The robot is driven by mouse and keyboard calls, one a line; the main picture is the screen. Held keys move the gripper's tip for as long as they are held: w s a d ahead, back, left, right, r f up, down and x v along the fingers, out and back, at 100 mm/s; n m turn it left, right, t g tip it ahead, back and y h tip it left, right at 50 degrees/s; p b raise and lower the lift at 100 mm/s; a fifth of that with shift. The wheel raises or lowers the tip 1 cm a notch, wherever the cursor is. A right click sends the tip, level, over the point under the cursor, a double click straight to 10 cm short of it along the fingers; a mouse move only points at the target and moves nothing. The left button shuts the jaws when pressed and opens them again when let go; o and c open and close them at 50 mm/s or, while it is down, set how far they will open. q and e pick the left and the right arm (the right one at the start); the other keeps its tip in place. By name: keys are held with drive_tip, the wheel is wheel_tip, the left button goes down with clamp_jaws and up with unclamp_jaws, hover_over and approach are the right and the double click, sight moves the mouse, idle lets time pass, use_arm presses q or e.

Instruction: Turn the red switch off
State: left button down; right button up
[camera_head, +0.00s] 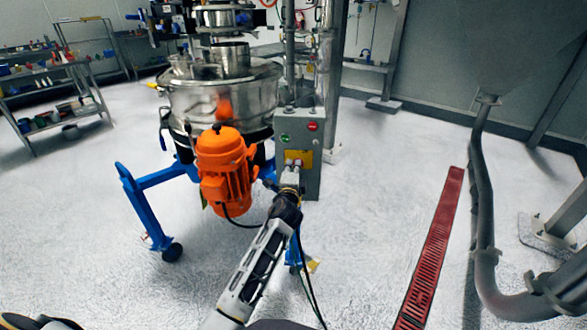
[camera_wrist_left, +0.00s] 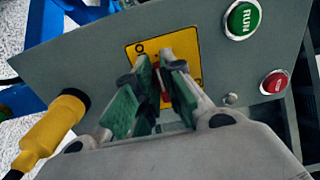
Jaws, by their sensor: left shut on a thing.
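The grey control box (camera_head: 312,178) stands beside the sifter, with a yellow plate (camera_head: 305,157) on its face. The wrist view shows this yellow plate (camera_wrist_left: 190,53) with the red switch (camera_wrist_left: 164,88) mostly hidden between my fingers. My left gripper (camera_head: 291,170) reaches the plate from the front. In the wrist view, the left gripper (camera_wrist_left: 163,70) is shut on the red switch, its green pads on either side. The switch's exact angle is hard to tell. My right gripper is not in view.
A green RUN button (camera_wrist_left: 243,19) and a red button (camera_wrist_left: 274,82) sit on the same box. A yellow plug (camera_wrist_left: 50,128) sticks out at the box's left. The orange motor (camera_head: 225,165) and blue wheeled frame (camera_head: 147,215) are left of my arm.

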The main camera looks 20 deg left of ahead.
use_arm(q)
drive_tip(key=shift+f, duration=0.1)
drive_tip(key=c, duration=1.5)
unclamp_jaws()
drive_tip(key=shift+s, duration=0.15)
drive_tip(key=shift+v, duration=3.65)
